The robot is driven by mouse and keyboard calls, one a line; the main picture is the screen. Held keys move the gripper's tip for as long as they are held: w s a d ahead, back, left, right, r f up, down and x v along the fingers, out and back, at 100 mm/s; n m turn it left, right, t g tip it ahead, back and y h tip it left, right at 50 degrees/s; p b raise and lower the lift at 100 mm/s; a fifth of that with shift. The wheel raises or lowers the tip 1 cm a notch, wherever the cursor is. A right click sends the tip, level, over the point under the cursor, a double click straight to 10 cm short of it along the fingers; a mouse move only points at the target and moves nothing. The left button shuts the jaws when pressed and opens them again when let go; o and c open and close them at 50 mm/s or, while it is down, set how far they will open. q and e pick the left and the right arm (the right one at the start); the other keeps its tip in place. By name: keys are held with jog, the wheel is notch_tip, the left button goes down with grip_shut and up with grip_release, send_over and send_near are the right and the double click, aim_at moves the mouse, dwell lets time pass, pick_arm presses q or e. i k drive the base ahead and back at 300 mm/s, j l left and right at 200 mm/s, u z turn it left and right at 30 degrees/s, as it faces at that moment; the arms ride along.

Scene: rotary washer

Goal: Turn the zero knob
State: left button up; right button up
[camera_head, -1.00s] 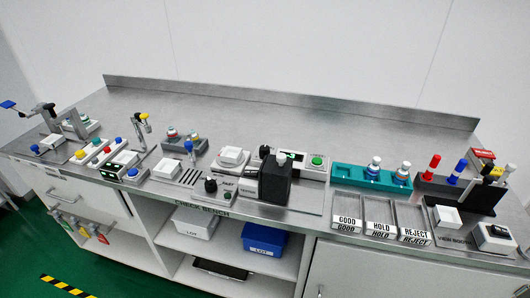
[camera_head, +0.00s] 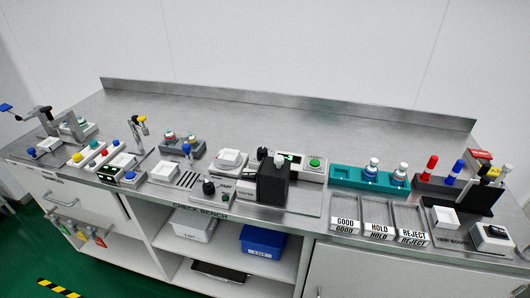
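No label reading "zero" is legible, so I cannot tell which knob is the zero knob. A black round knob (camera_head: 208,187) stands at the front of the tester plate on the bench, left of the black box (camera_head: 273,183). A pale grey knob (camera_head: 279,159) sits on top of that box, and a dark knob (camera_head: 262,153) shows just behind and left of it. A small display and a green button (camera_head: 314,163) are on the unit behind the box. Neither of my grippers is in view.
The steel bench top (camera_head: 270,115) is clear at the back. A teal rack (camera_head: 345,176) with bottles and trays marked GOOD, HOLD and REJECT stand right of the tester. Button boxes and fixtures fill the left. A blue bin (camera_head: 263,241) is on the shelf below.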

aim_at(263, 151)
jog(key=k+l, duration=0.15)
jog(key=l, duration=0.25)
jog(key=k+l+z, duration=0.1)
jog(key=l+z, duration=0.25)
jog(key=l, duration=0.75)
